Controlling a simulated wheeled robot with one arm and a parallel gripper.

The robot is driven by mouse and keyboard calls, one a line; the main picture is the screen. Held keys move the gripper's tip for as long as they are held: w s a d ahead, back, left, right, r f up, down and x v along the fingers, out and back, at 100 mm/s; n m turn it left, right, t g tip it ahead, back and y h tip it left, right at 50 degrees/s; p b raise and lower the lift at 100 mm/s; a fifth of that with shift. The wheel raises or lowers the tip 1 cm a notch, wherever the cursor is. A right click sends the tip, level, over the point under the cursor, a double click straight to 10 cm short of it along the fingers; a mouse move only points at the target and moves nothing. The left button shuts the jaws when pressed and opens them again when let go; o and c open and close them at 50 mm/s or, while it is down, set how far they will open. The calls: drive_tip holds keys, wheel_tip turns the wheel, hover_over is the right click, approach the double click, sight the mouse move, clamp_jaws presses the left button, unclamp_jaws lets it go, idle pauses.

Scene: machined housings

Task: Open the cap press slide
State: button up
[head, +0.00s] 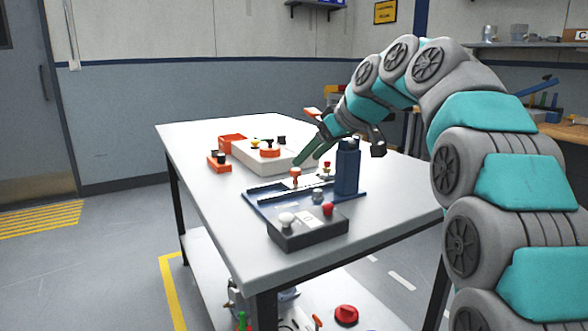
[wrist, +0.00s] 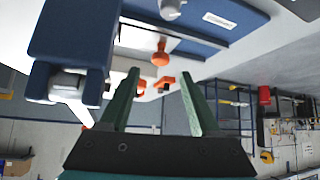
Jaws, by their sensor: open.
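The cap press is a blue base plate (head: 262,200) with a pale rail and a tall blue column (head: 347,167), near the front of the white table. An orange knob (head: 295,176), seemingly the slide's handle, stands upright at the rail. In the wrist view the orange knob (wrist: 160,54) shows just beyond the fingertips, between their lines, and the blue column (wrist: 78,38) is at the left. My gripper (head: 301,163) has green fingers and hangs close behind the knob; in the wrist view my gripper (wrist: 160,77) is open with nothing between the fingers. How far the slide stands open is unclear.
A grey control box (head: 308,233) with a white and a red button stands at the table's front. The table's left side (head: 205,190) is clear.

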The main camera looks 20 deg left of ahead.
sight(296, 170)
drive_tip(key=p+x, duration=0.1)
drive_tip(key=x, duration=0.6)
drive_tip(key=shift+f, duration=0.2)
clamp_jaws()
idle(1.2)
